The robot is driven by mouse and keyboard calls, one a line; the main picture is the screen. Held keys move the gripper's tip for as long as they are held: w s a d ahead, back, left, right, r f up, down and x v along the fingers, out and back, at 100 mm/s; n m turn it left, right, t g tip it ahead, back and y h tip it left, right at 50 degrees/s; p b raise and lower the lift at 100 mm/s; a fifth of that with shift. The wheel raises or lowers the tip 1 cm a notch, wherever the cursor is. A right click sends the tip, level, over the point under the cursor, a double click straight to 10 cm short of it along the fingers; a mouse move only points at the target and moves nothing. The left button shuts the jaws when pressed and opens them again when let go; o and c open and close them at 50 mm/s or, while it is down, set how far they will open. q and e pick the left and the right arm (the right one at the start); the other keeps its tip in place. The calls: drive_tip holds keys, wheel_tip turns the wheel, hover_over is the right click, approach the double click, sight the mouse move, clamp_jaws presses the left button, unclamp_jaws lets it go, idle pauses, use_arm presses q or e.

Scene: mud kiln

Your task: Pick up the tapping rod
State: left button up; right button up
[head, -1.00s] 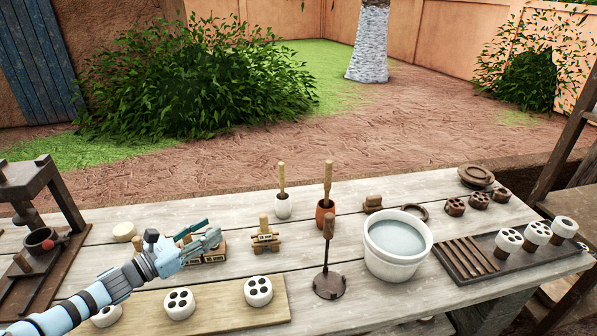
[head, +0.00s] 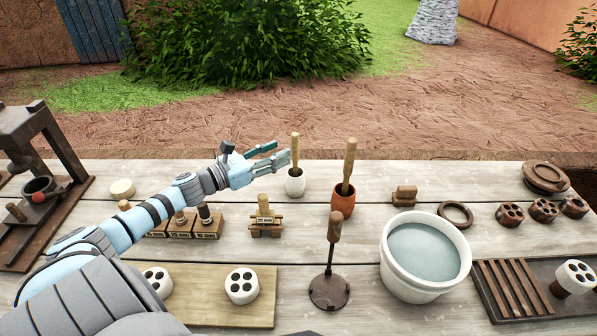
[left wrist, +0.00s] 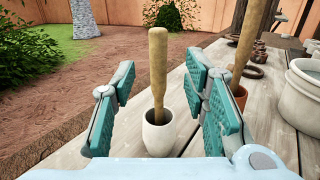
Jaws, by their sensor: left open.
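A wooden rod (head: 295,149) stands upright in a small white cup (head: 295,185) on the table. A second, thicker wooden rod (head: 349,162) leans slightly in a terracotta cup (head: 342,202) to its right. I cannot tell which is called the tapping rod. My left gripper (head: 273,154) is open and empty, its fingers pointing at the rod in the white cup from the left. In the left wrist view that rod (left wrist: 158,70) shows between the two green-padded fingers, seemingly just ahead of them. The white cup's base is visible there. My right gripper is not in view.
A dark disc with a wooden handle (head: 330,288) stands in front. A white bucket of water (head: 424,255) is to the right, near a slatted dark tray (head: 510,290). Stamp blocks (head: 266,223) and a board with pierced white pieces (head: 215,305) lie nearer. A press (head: 40,180) stands left.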

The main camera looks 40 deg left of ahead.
sight(292, 146)
use_arm(q)
drive_tip(key=p+x, duration=0.1)
drive_tip(key=x, duration=0.5)
drive_tip(key=shift+w, duration=0.45)
drive_tip(key=shift+s+f, duration=0.1)
clamp_jaws()
